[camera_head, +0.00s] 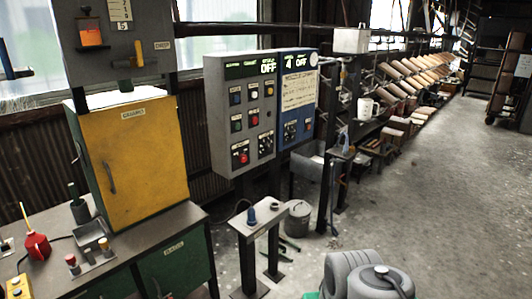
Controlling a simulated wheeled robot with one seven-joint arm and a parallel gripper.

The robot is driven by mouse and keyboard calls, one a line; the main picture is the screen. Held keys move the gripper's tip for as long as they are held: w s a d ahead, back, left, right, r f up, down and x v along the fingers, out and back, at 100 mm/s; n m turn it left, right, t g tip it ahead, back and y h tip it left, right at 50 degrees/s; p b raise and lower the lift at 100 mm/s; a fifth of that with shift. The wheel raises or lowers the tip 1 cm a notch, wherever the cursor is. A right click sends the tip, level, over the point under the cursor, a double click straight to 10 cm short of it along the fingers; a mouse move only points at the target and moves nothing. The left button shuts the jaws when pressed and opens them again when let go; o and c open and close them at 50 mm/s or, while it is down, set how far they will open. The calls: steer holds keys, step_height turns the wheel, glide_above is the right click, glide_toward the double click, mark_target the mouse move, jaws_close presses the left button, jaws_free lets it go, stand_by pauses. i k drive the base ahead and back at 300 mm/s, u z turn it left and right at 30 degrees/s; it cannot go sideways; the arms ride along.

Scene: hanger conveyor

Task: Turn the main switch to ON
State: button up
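The labels are too small to read, so I cannot tell which control is the main switch. My gripper is not in view; grey rounded parts, probably my arm, show at the bottom right.
A yellow cabinet (140,155) stands on a workbench (60,272) at left, below a dark grey wall box (72,42). A small stand (262,222) and a grey bucket (299,218) are in front of the panels. Shelves line the back. Floor at right is clear.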

mark_target(242, 158)
steer(key=u, duration=0.5)
steer(key=i, duration=0.9)
steer(key=u, duration=0.85)
